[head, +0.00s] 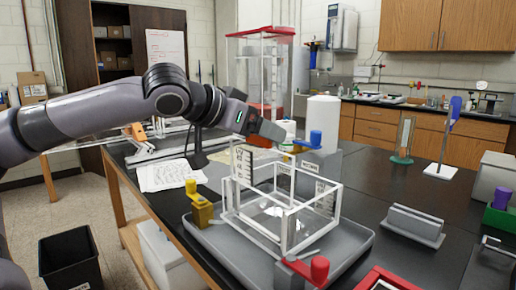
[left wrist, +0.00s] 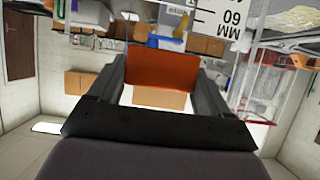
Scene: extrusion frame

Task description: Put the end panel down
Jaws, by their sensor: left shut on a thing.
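My left gripper (head: 270,130) is above the back of a white open box frame (head: 285,240), which stands in a grey tray (head: 350,258). The end panel (head: 243,165) looks clear with a white printed scale and hangs upright under my gripper at the frame's back left. The scale, marked MM and 60, shows large in the left wrist view (left wrist: 222,18). My fingers in that view (left wrist: 160,75) have an orange surface between them; I cannot tell whether it is part of the panel. Whether the panel touches the frame is unclear. My right gripper is not in view.
A yellow clamp (head: 202,208), a blue clamp (head: 312,142) and a red clamp (head: 318,268) sit around the frame. A grey block (head: 414,224) stands to the right. Papers (head: 172,174) lie to the left. Dark bench top is clear between tray and block.

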